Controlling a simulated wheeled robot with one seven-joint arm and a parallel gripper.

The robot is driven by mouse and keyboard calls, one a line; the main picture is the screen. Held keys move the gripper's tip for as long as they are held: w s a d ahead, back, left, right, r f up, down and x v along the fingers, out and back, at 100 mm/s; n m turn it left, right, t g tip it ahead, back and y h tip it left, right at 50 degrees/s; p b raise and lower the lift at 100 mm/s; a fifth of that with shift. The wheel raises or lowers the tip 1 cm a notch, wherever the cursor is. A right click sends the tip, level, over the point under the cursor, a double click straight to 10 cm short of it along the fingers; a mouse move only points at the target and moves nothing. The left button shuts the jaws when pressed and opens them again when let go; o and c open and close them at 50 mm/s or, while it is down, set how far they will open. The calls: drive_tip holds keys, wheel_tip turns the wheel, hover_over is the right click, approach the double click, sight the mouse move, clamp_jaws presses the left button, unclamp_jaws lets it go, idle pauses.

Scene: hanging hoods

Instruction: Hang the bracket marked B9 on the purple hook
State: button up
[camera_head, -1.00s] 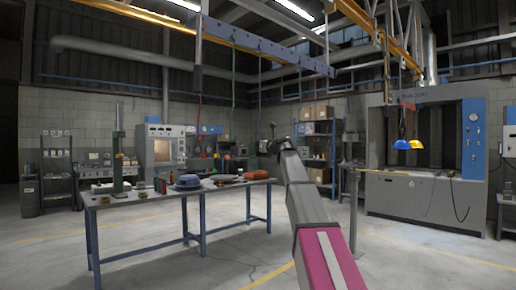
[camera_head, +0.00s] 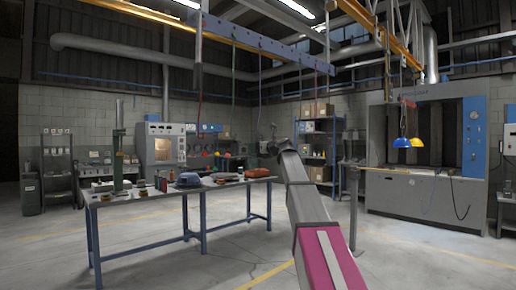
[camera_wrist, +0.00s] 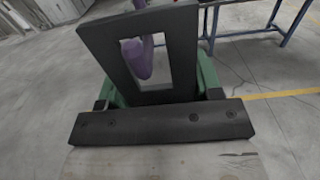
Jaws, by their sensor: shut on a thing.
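The bracket (camera_wrist: 180,55) is a dark plate with a rectangular opening, large in the wrist view. It stands tilted just beyond the black crossbar of my gripper (camera_wrist: 160,100), which is shut on it. Green parts (camera_wrist: 207,75) show at both sides of its lower edge. No B9 mark is readable. A purple hook (camera_wrist: 142,62) shows through the opening, with a bit of purple above the plate's top edge. I cannot tell whether its tip passes through the opening. In the head view my gripper and the bracket are too small and dark to make out.
An overhead blue rail (camera_head: 265,43) carries thin hanging cords. A workbench (camera_head: 150,198) with several items stands at left. Blue and yellow hoods (camera_head: 408,142) hang at right before a grey booth (camera_head: 425,200). Open floor lies in front of the bench.

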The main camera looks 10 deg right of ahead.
drive_tip(key=shift+f, duration=0.55)
drive_tip(key=o, duration=1.3)
drive_tip(key=shift+c, duration=0.2)
